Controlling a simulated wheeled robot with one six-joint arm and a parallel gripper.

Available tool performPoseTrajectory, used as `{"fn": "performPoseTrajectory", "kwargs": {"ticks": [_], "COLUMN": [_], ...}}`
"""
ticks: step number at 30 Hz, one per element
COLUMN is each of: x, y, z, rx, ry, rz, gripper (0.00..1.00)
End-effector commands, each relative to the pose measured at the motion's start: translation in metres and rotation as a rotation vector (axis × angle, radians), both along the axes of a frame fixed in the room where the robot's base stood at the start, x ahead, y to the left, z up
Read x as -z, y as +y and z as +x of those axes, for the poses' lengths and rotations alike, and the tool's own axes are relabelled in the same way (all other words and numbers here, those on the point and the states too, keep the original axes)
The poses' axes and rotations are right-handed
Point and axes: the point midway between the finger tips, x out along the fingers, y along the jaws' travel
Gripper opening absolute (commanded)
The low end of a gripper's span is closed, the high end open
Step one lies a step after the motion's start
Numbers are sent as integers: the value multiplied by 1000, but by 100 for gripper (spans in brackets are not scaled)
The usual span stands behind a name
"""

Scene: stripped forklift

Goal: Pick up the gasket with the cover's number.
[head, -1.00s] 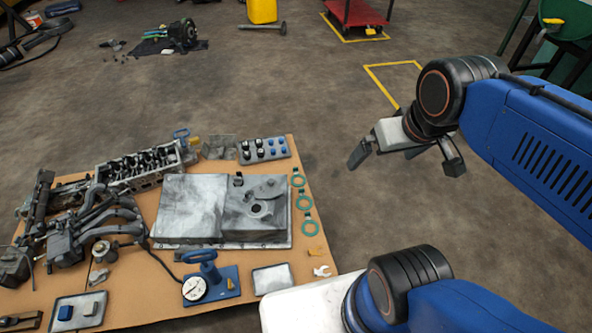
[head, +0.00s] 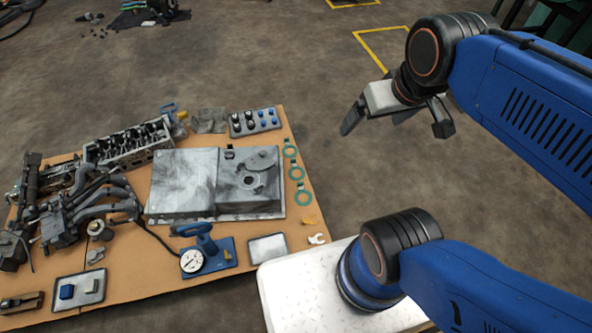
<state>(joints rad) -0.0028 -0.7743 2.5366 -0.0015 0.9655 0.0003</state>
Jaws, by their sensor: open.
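Three green ring gaskets lie in a column on the board, along the right side of the grey metal cover (head: 190,180). The far gasket (head: 290,151), the middle gasket (head: 296,173) and the near gasket (head: 303,198) each have a small dark tag at the far edge. I cannot read a number on any tag or on the cover from here. My gripper (head: 395,130) is open and empty, in the air over the floor to the right of the board, well apart from the gaskets.
The brown board (head: 130,285) also holds a cylinder head (head: 130,143), a manifold (head: 75,205), a blue pump with a gauge (head: 205,250), a tray of knobs (head: 255,122) and an empty grey tray (head: 267,248). An orange piece (head: 308,222) lies near the gaskets.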

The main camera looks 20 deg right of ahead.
Motion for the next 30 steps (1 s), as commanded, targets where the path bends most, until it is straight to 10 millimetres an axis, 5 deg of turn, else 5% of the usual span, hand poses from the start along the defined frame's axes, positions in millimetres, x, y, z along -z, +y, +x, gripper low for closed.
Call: {"fn": "performPoseTrajectory", "kwargs": {"ticks": [1,7,20,30], "x": [0,2,26,65], "y": [0,1,9,17], "z": [1,23,116,188], "rx": [3,63,343,570], "ry": [1,23,102,161], "rz": [1,29,138,207], "gripper": [78,31,30,30]}}
